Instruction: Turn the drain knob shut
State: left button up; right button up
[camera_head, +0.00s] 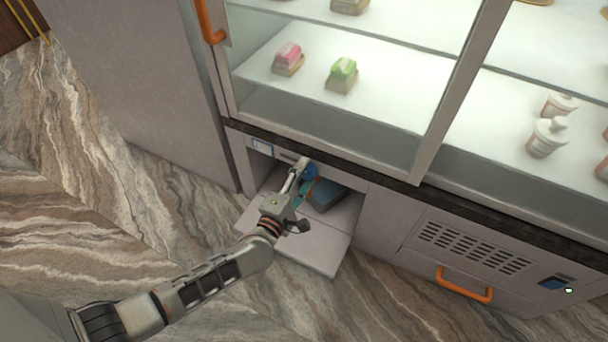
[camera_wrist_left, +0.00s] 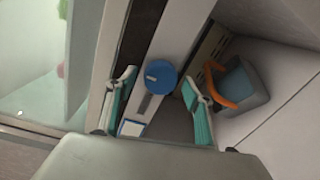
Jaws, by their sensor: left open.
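The drain knob (camera_wrist_left: 160,77) is a round blue knob with a small light mark on its face, mounted on a pale rail in the left wrist view. In the head view a bit of its blue (camera_head: 312,172) shows beside my fingers, under the counter edge. My left gripper (camera_head: 302,180) reaches into the open low compartment. In the left wrist view its two teal-padded fingers (camera_wrist_left: 159,84) are spread, one on each side of the knob in the picture. I see no clear contact, and cannot tell how deep the fingertips are. My right gripper is not in view.
A blue-grey bin (camera_wrist_left: 245,82) with an orange handle (camera_wrist_left: 218,85) stands inside the compartment, close to one finger. The lowered flap (camera_head: 315,252) juts out below my wrist. Above is the glass display case (camera_head: 340,110) with sweets. An orange-handled vented panel (camera_head: 470,250) is at right.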

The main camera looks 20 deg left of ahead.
pick_arm(q)
jog(key=s, duration=1.1)
jog(key=shift+s+a+r, duration=0.25)
jog(key=shift+s+r, duration=0.05)
